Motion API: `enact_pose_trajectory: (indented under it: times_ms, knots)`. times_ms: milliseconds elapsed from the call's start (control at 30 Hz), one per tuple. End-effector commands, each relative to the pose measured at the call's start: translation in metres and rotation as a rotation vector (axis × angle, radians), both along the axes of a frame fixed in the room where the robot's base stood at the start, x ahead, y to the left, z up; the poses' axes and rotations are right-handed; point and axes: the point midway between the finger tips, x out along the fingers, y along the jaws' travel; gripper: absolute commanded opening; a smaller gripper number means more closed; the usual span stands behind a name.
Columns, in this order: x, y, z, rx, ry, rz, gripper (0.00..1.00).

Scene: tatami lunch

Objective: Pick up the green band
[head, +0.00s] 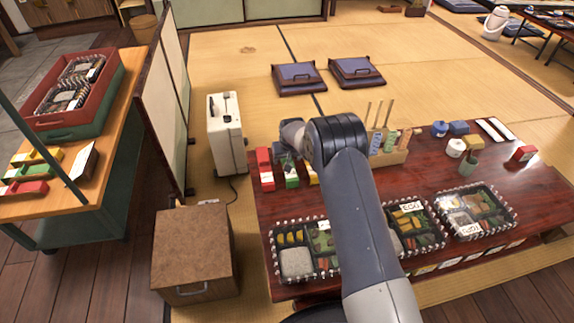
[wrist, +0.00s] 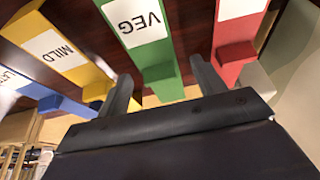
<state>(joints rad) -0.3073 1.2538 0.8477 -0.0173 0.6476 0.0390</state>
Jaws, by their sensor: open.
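The green band (head: 291,171), marked VEG, lies on the dark red low table in a row with other coloured bands. In the wrist view the green band (wrist: 146,38) runs between my two fingers, its end block toward my palm. My gripper (wrist: 161,72) is open, one finger on each side of the green band, and holds nothing. I cannot tell whether the fingers touch it.
A red band (wrist: 236,32) lies close beside the right finger, and a yellow MILD band (wrist: 58,48) lies by the left one. A blue band (wrist: 22,85) is farther left. Packed lunch boxes (head: 415,225) and a wooden holder with sticks (head: 392,152) also stand on the table (head: 350,275).

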Motion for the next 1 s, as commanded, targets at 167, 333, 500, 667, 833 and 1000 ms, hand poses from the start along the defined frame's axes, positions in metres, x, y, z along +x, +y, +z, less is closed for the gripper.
enact_pose_trajectory:
  times_ms: [167,333,500,667,833,1000]
  knots:
    - [0.0,0.0,0.001,0.0,0.0,0.0,0.65]
    - [0.0,0.0,0.001,0.0,0.0,0.0,0.51]
    - [0.0,0.0,0.002,0.0,0.0,0.0,0.37]
    - [0.0,0.0,0.002,0.0,0.0,0.0,0.3]
    - [0.0,0.0,0.003,0.0,-0.001,0.0,0.3]
    - [0.001,0.0,0.025,0.001,-0.003,0.0,0.3]
